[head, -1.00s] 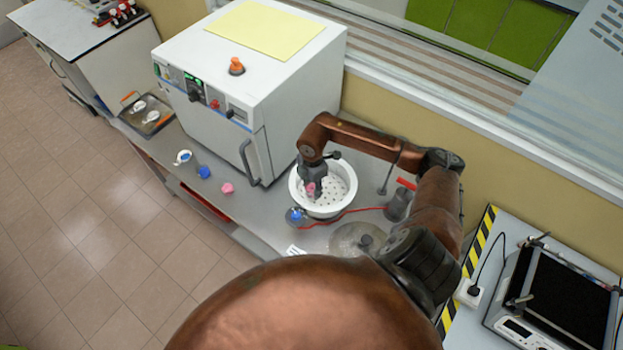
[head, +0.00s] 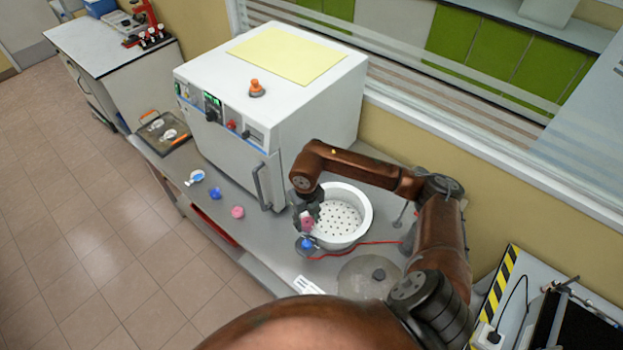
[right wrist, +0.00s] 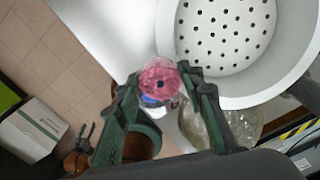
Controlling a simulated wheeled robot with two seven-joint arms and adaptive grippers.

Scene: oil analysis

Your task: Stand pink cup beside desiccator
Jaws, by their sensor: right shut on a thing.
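My right gripper (head: 305,208) is shut on the pink cup (head: 307,223) at the left rim of the desiccator, above the bench. In the right wrist view the pink cup (right wrist: 160,78) sits between the fingertips, beside the desiccator's white rim. The desiccator (head: 358,236) is a white open bowl with a perforated plate inside. A blue-topped piece (head: 307,243) stands on the bench just below the held cup. Whether the cup touches the rim is unclear.
A white oven (head: 245,120) stands behind. Another small pink piece (head: 237,212), a blue piece (head: 214,193) and a white-and-blue piece (head: 195,177) lie in front of it. A round grey lid (head: 360,285) and a red hose (head: 350,247) lie near the desiccator.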

